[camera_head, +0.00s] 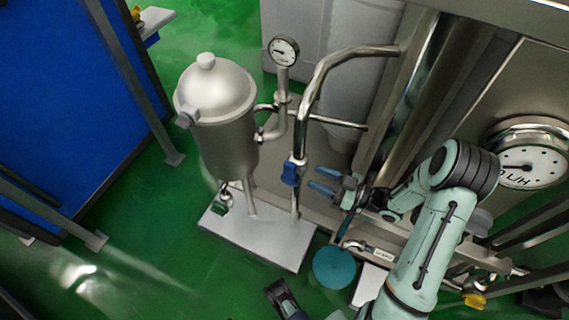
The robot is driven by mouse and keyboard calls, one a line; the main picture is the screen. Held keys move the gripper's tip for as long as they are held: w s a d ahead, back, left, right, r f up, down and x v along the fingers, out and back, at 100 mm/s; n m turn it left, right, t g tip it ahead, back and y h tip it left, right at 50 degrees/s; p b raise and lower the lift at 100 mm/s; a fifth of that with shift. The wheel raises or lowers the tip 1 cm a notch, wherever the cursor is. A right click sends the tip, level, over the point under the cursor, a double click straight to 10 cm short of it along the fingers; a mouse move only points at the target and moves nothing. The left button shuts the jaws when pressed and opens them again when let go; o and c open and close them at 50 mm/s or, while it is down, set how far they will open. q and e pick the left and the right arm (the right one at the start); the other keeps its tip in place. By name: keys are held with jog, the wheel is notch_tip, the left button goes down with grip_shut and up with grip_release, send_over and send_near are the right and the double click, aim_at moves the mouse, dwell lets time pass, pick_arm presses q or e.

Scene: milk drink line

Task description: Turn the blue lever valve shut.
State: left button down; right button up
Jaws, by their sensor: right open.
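The blue lever valve (289,173) sits low on a vertical steel pipe, right of the steel tank. Its blue handle appears to hang along the pipe. My right gripper (318,180) is just to the right of the valve. Its two blue fingers are apart and point left toward the handle. The gripper looks empty, and a small gap shows between its fingertips and the handle.
The steel tank (222,124) stands on a pale base plate (262,238). A pressure gauge (284,51) tops a nearby pipe. A bent steel pipe (345,58) runs above my gripper. A large dial (524,158) is at right. Green floor (150,245) is open at left.

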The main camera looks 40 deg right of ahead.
aim_at(284, 165)
jog(key=b+x, duration=0.2)
jog(key=x, duration=0.8)
jog(key=shift+f, duration=0.1)
pick_arm(q)
jog(key=shift+t+y, duration=0.4)
jog(key=shift+t, duration=0.1)
jog(key=shift+w+a+f, duration=0.35)
jog(key=shift+w+f, duration=0.1)
jog(key=shift+w, duration=0.2)
jog(key=shift+w+a+f, duration=0.3)
jog(key=shift+w+f, duration=0.15)
jog(key=shift+w, duration=0.2)
jog(key=shift+w+a+f, duration=0.35)
jog(key=shift+w+f, duration=0.1)
jog(key=shift+w, duration=0.2)
pick_arm(e)
jog(key=shift+w+a, duration=0.35)
jog(key=shift+w, duration=0.25)
grip_shut()
